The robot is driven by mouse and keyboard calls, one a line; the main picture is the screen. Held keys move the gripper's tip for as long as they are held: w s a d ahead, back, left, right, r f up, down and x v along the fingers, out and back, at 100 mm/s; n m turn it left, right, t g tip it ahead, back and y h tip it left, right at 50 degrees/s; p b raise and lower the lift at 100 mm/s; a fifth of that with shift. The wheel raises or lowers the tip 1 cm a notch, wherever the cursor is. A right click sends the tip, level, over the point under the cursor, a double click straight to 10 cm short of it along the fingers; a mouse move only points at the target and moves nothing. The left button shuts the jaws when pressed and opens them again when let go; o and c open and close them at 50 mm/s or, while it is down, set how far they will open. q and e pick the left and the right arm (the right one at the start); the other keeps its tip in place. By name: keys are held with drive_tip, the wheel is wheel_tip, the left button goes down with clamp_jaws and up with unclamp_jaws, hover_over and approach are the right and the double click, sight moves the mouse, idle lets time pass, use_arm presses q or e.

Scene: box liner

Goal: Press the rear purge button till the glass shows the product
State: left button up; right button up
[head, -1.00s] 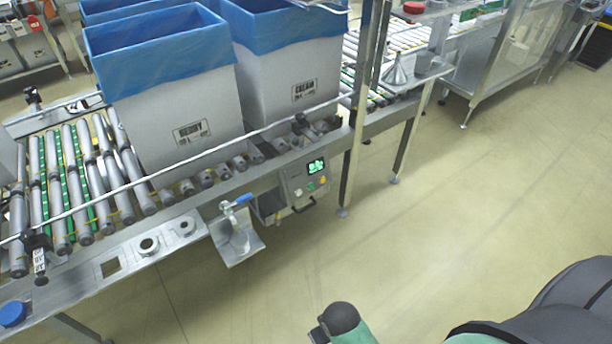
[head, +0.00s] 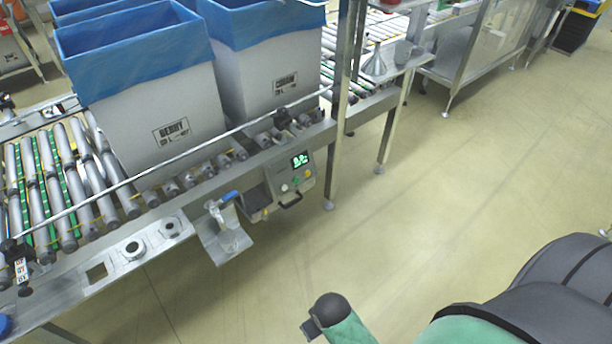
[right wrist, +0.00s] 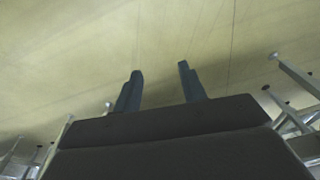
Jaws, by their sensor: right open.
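A control box (head: 283,182) with a lit green display (head: 300,160) hangs under the conveyor's front rail. Small buttons sit below the display, a green button (head: 295,181) among them; I cannot tell which is the rear purge button. Left of the box is a tap with a blue handle (head: 228,196). Below it a clear vessel, seemingly the glass (head: 228,215), stands on a metal shelf (head: 225,246); its contents are too small to tell. My right gripper (right wrist: 160,75) is open and empty over bare floor, away from the box. My left gripper is out of view.
Two white boxes with blue liners stand on the roller conveyor, a front box (head: 150,115) and a rear box (head: 262,75). A metal post (head: 340,120) rises right of the control box. A funnel (head: 375,62) stands on a side shelf. The floor (head: 450,190) to the right is clear.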

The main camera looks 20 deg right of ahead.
drive_tip(key=shift+s+f, duration=0.1)
drive_tip(key=shift+f, duration=0.15)
clamp_jaws()
idle(1.4)
